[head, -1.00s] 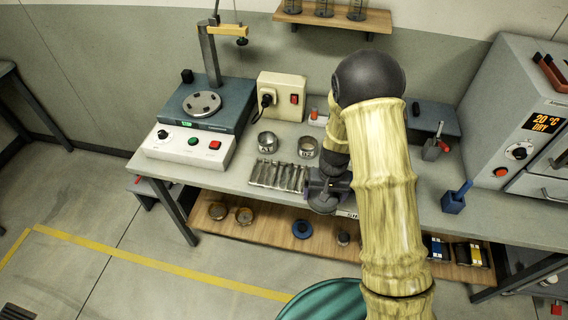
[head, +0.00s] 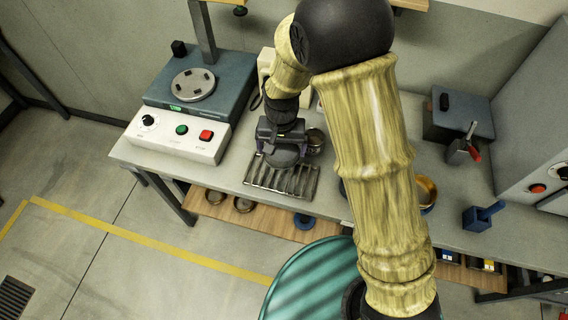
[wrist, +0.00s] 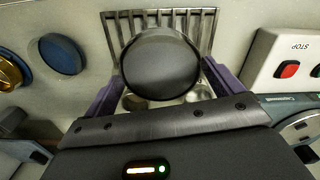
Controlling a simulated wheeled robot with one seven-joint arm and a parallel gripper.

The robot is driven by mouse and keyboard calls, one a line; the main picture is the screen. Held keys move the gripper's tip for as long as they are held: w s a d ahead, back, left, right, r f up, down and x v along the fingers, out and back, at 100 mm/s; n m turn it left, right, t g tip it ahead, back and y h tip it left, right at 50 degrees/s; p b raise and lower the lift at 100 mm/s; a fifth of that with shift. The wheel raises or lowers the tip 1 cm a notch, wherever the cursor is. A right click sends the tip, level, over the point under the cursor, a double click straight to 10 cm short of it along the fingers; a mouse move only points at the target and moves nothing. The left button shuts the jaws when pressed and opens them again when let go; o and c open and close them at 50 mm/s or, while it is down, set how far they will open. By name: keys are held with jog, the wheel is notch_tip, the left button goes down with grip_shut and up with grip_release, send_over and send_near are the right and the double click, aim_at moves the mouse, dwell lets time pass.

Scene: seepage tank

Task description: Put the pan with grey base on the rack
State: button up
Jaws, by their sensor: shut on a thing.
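My gripper (head: 283,135) is shut on a round pan with a dark grey base (head: 284,158). In the wrist view the grey pan (wrist: 160,65) sits between the purple fingers of my gripper (wrist: 160,85), its flat round face showing. The rack (head: 268,182) is a row of metal bars on the bench near its front edge. It also shows in the wrist view (wrist: 205,30), behind the pan. The pan overlaps the far part of the rack in the head view. I cannot tell whether it touches the bars.
A metal pan (head: 316,141) stands close to the right of my gripper. A brass pan (head: 427,190) stands farther right, and a blue pan (wrist: 58,55) shows in the wrist view. A white control box (head: 180,133) stands left of the rack. A shelf (head: 270,222) runs below.

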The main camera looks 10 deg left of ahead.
aim_at(281, 153)
jog(key=shift+a, duration=0.1)
jog(key=shift+s+r, duration=0.1)
jog(key=shift+f+p, duration=0.6)
jog(key=shift+f, duration=2.35)
notch_tip(281, 153, down, 4)
jog(key=shift+f+p, duration=0.1)
jog(key=shift+p, duration=0.45)
